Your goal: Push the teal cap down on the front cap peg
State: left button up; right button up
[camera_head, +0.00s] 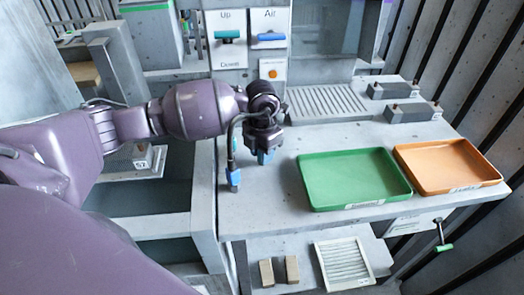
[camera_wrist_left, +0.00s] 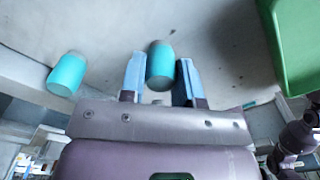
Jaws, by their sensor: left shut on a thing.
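My left gripper (camera_head: 265,156) points down over the left part of the grey table in the head view. In the left wrist view its two light blue fingers (camera_wrist_left: 160,80) are shut on a teal cap (camera_wrist_left: 160,63). A second teal cap (camera_wrist_left: 67,73) stands apart, left of the fingers in that view. In the head view the held cap is mostly hidden by the gripper. The front cap peg cannot be made out, and I cannot tell whether the held cap touches it. My right gripper is not in view.
A green tray (camera_head: 306,187) lies right of the gripper, and an orange tray (camera_head: 409,179) is beyond it. A blue-ended upright piece (camera_head: 233,180) shows near the table's left edge. A panel with green and blue handles (camera_head: 246,40) stands behind. The trays look empty.

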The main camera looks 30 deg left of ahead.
pick_arm(q)
jog(key=o, duration=0.9)
jog(key=shift+o, duration=0.3)
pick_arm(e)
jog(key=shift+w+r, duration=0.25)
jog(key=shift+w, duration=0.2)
pick_arm(q)
notch_tip(320, 180, up, 4)
jog(key=shift+w+f, duration=0.1)
notch_tip(320, 180, up, 6)
jog(key=shift+f+p, duration=0.15)
jog(key=shift+p, duration=0.2)
jog(key=shift+r, duration=0.7)
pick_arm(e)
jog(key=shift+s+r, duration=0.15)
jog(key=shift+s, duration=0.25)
